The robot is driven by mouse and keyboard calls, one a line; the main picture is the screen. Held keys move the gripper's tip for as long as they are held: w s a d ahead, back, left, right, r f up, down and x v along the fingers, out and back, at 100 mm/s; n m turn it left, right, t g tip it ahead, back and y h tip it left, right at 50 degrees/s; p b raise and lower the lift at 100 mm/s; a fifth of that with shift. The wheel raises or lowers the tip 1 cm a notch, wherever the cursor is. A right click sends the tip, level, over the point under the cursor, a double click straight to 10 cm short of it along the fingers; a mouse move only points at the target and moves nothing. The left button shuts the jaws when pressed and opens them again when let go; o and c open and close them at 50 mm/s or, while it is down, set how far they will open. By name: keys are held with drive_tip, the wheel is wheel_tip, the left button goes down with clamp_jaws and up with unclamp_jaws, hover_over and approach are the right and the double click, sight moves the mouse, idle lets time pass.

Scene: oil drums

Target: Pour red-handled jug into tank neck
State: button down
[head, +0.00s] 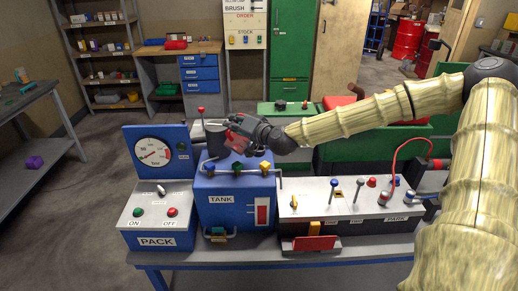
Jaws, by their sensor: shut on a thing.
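A dark grey jug (215,140) with a red handle (238,142) is at the top left part of the blue tank (236,187). My gripper (238,135) is shut on the red handle, coming from the right. The jug looks roughly upright. I cannot tell whether it touches the tank top or is held just above it. The tank has a TANK label and a red-and-white gauge on its front. Blue, green and yellow knobs with a grey pipe are on its top. I cannot make out the tank neck; the jug and gripper cover part of that area.
A PACK box (155,215) with a dial panel (153,155) stands left of the tank. A lever panel (345,200) stands to the right. A green machine (365,140) is behind. Red drums (407,40) are far back.

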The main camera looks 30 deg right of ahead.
sight(230, 131)
drive_tip(key=shift+d+r+m, duration=0.15)
drive_tip(key=shift+d+m, duration=0.05)
drive_tip(key=shift+m, duration=0.1)
idle(0.9)
drive_tip(key=shift+a, duration=0.25)
drive_tip(key=shift+s+a+f+n+b, duration=0.1)
drive_tip(key=shift+a+f+n+b, duration=0.15)
drive_tip(key=shift+f+n+b, duration=0.3)
drive_tip(key=shift+s+a+f+n+b, duration=0.1)
drive_tip(key=shift+a+f+n+b, duration=0.1)
drive_tip(key=shift+f+n+b, duration=0.35)
drive_tip(key=shift+a, duration=0.3)
drive_tip(key=shift+a+f+n, duration=0.15)
drive_tip(key=shift+a+n, duration=0.05)
drive_tip(key=shift+n, duration=0.3)
drive_tip(key=shift+s+a+r, duration=0.15)
drive_tip(key=shift+r, duration=0.05)
drive_tip(key=shift+t, duration=0.3)
